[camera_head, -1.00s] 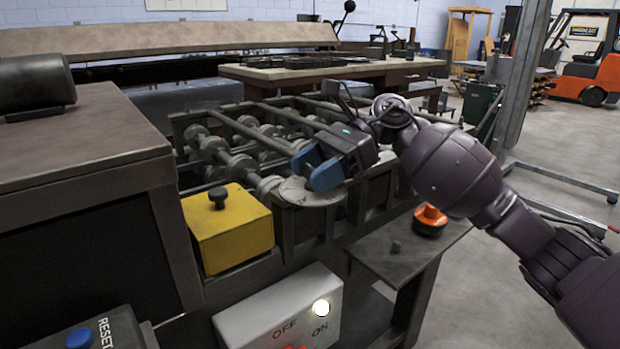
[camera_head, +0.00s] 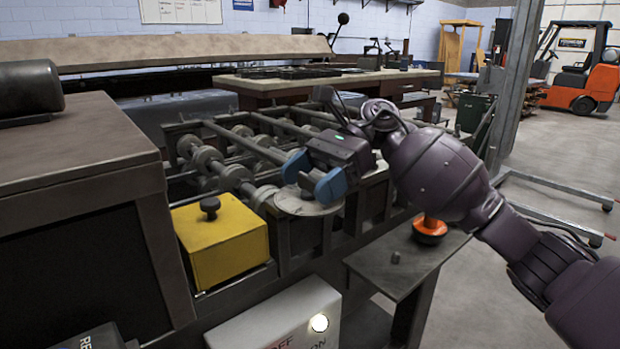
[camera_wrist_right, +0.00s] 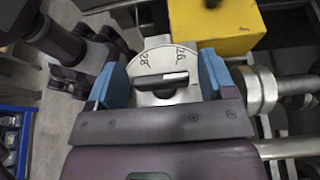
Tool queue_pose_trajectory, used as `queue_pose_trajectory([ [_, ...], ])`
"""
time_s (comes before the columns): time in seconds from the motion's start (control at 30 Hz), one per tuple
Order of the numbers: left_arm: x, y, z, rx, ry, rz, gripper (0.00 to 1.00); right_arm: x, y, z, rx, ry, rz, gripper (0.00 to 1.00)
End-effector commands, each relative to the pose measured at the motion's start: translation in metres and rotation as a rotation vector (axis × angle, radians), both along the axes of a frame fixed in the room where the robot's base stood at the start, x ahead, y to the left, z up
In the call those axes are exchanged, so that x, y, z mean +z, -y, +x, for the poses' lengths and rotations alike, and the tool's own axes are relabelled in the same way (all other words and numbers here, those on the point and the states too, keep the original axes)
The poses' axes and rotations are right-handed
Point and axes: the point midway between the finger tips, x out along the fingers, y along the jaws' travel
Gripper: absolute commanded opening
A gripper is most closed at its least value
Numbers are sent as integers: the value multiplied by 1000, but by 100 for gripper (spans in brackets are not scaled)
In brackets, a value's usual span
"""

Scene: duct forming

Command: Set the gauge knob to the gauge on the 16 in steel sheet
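The gauge dial is a pale round plate (camera_head: 296,207) at the front edge of the roller machine, right of the yellow box. In the right wrist view the dial (camera_wrist_right: 154,60) shows the marks 28 and 26, and the knob (camera_wrist_right: 160,82) is a dark bar with a light top across it. My right gripper (camera_head: 313,177) is over the dial, its blue fingers apart. In the wrist view the open fingers (camera_wrist_right: 162,82) stand either side of the knob, with gaps showing. I cannot make out the steel sheet. My left gripper is out of view.
A yellow box (camera_head: 222,240) with a black knob stands left of the dial. A white OFF/ON switch box (camera_head: 275,318) sits below. An orange button (camera_head: 429,229) is on a small side table (camera_head: 405,262). Rollers (camera_head: 235,170) lie behind the dial.

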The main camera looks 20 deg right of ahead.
Motion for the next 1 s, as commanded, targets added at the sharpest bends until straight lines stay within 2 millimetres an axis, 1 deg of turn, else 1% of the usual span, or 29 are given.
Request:
queue_pose_trajectory([
  [0.27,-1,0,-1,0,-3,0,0,1,0,0,-1,0,1,81],
  [0.43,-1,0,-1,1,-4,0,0,5,9,4,-2,-1,1,81],
  [0.57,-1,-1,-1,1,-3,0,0,13,26,11,-4,0,0,81],
  [0.8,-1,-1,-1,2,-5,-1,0,29,63,26,-3,0,0,81],
  [1.0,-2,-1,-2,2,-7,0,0,38,85,35,-2,-2,0,81],
])
